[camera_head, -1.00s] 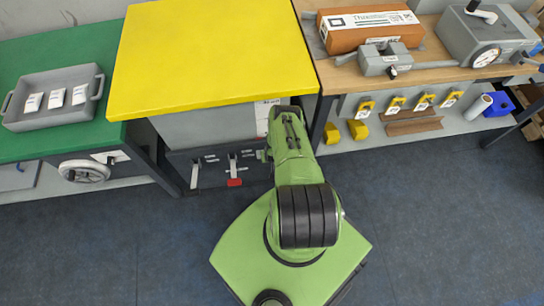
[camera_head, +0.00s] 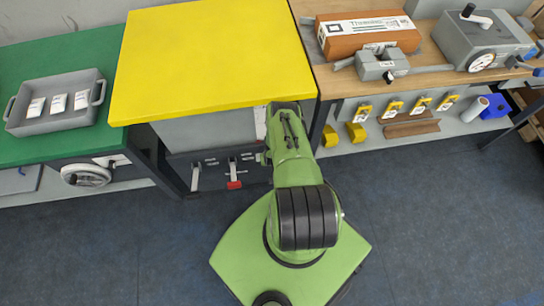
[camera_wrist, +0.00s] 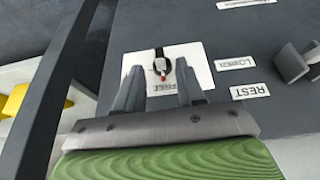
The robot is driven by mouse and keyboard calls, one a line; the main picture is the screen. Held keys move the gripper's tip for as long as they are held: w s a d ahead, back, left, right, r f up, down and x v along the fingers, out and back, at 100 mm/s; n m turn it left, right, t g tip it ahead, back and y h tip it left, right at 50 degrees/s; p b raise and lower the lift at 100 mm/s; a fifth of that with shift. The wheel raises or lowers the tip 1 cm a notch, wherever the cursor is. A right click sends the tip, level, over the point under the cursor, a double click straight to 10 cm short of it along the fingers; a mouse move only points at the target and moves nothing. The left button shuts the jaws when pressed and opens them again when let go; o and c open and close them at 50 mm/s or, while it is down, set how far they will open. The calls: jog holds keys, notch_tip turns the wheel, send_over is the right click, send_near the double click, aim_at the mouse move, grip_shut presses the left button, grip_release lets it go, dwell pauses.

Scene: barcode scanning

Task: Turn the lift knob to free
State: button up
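In the wrist view a small knob (camera_wrist: 161,65) with a red-tipped pointer sits on a white plate (camera_wrist: 193,55) on a dark panel. A label (camera_wrist: 160,88) below it is partly readable, perhaps "FREE". My gripper (camera_wrist: 158,76) is open, one finger left and one finger right of the knob in this view. Nothing shows between the fingers except the knob and its label; I cannot tell whether they touch it. In the head view my gripper is hidden under the yellow table top (camera_head: 215,50).
Labels "LOWER" (camera_wrist: 236,62) and "REST" (camera_wrist: 250,91) lie right of the knob, near a grey handle (camera_wrist: 292,62). Under the yellow top, a dark panel (camera_head: 210,172) carries levers, one with a red end (camera_head: 234,184). A green table (camera_head: 60,65) and a wooden bench (camera_head: 435,68) flank it.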

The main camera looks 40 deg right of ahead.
jog(key=p+v, duration=0.4)
jog(key=v, duration=0.8)
jog(key=shift+r, duration=0.35)
jog(key=shift+s+a, duration=0.1)
